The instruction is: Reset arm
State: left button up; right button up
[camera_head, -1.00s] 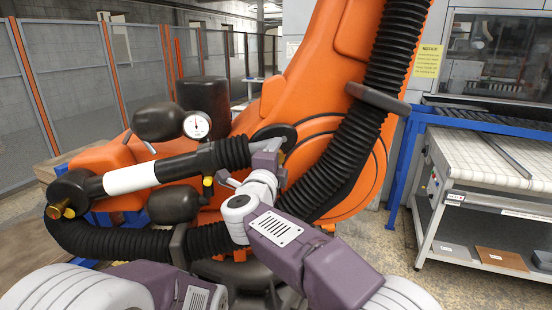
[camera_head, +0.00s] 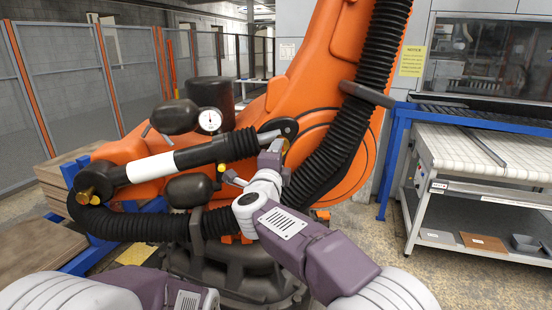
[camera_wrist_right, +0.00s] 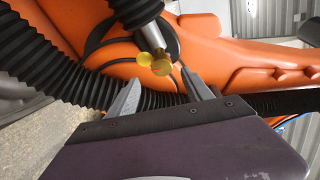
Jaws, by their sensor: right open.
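My right arm reaches in from the lower right of the head view, in front of the big orange robot (camera_head: 325,120). My right gripper (camera_wrist_right: 163,85) shows in the right wrist view with its two grey fingers spread and nothing between them. Behind the fingers are yellow-capped fittings (camera_wrist_right: 155,65) and a black hose (camera_wrist_right: 55,60); I cannot tell whether anything touches. In the head view the gripper is small against the orange robot. Only links of my left arm show at the bottom left; its gripper is outside the view.
A white-topped table (camera_head: 480,152) with a blue frame (camera_head: 393,160) stands at the right. A brown board (camera_head: 483,241) and grey trays lie on its lower shelf. Wooden boards (camera_head: 40,245) are stacked at the left. Fence panels (camera_head: 65,80) run behind. Floor shows between the orange robot and table.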

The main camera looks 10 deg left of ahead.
jog(key=w+d+r+m+h, duration=0.2)
jog(key=d+r+h, duration=0.15)
jog(key=d, duration=0.65)
jog(key=s+d+f+n+g+p, duration=0.1)
jog(key=d+f+n, duration=0.2)
jog(key=d, duration=0.5)
jog(key=d+f+n+p, duration=0.1)
jog(key=d+f+n, duration=0.1)
jog(key=d, duration=0.5)
jog(key=s+d+f+n+g+y, duration=0.15)
jog(key=s+f+n+g, duration=0.45)
jog(key=s+f, duration=0.65)
jog(key=s+f+n+g+y, duration=0.3)
jog(key=s+f+n+g, duration=0.25)
jog(key=s+f, duration=0.7)
jog(key=s+f+n+g, duration=0.3)
jog(key=s+f+g, duration=0.1)
jog(key=s+f, duration=0.3)
jog(key=shift+s+d+f+n, duration=0.25)
jog(key=shift+s+d+n, duration=0.1)
jog(key=shift+s, duration=0.7)
